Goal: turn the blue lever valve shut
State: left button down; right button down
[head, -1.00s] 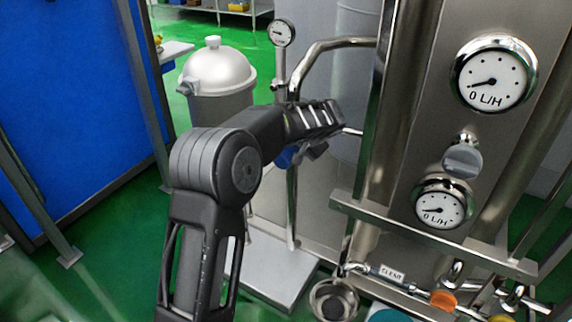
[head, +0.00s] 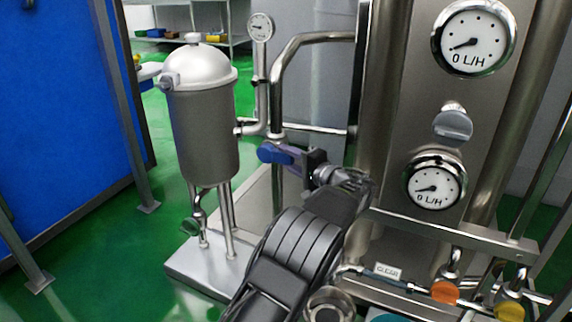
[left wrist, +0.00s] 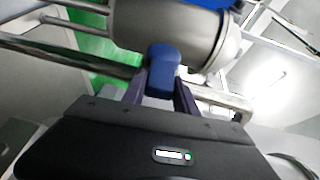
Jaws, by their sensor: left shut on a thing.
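The blue lever (head: 270,154) of the valve sits on the pipework between the steel tank and the gauge panel. My left gripper (head: 296,156) reaches it from the right, with the arm below. In the left wrist view the blue lever (left wrist: 163,72) stands between the two fingers of my left gripper (left wrist: 160,90), which are shut on it. The valve body behind the lever is mostly hidden by the gripper in the head view. My right gripper is not in view.
A steel tank (head: 205,125) on a stand is left of the valve. A small gauge (head: 261,27) stands above it. The panel with two L/H gauges (head: 474,38) is on the right. Orange (head: 444,292) and yellow (head: 509,308) knobs sit low at the right. Green floor is open at the left.

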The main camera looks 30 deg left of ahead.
pick_arm(q)
jog(key=shift+f+y+b, duration=0.35)
jog(key=shift+y+b, duration=0.05)
jog(key=shift+b, duration=0.05)
jog(key=shift+a, duration=0.1)
jog(key=c, duration=1)
grip_release()
jog(key=shift+o, duration=0.2)
jog(key=p+v, duration=0.2)
jog(key=v, duration=0.5)
jog(key=shift+s+d+f, duration=0.1)
jog(key=shift+s+d, duration=0.15)
jog(key=shift+d, duration=0.1)
